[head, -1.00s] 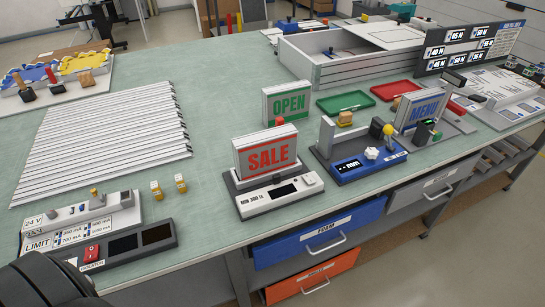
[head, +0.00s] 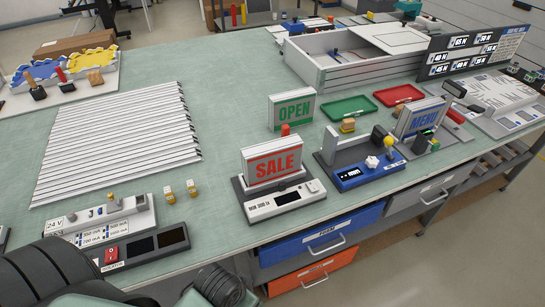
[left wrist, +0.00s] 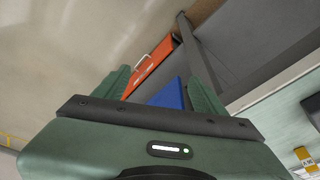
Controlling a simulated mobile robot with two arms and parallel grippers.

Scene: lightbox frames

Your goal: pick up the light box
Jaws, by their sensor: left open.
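Three sign-like light boxes stand on the bench in the head view. The SALE light box (head: 273,164) has red letters and stands upright on a grey device with a small display. The OPEN light box (head: 292,109) has green letters and stands on the bench behind it. The MENU light box (head: 420,119) has blue letters and stands tilted at the right. My left gripper (left wrist: 160,92) shows in the left wrist view, open with nothing between its green fingers. It points toward the drawers and floor, away from the light boxes. My right gripper is in neither view.
Slatted strips (head: 120,140) lie at the left. A control panel (head: 112,222) sits at the front left. Green (head: 348,108) and red (head: 398,95) trays lie behind a blue-fronted fixture (head: 360,172). Blue (head: 320,234) and orange (head: 312,272) drawers are below the bench edge.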

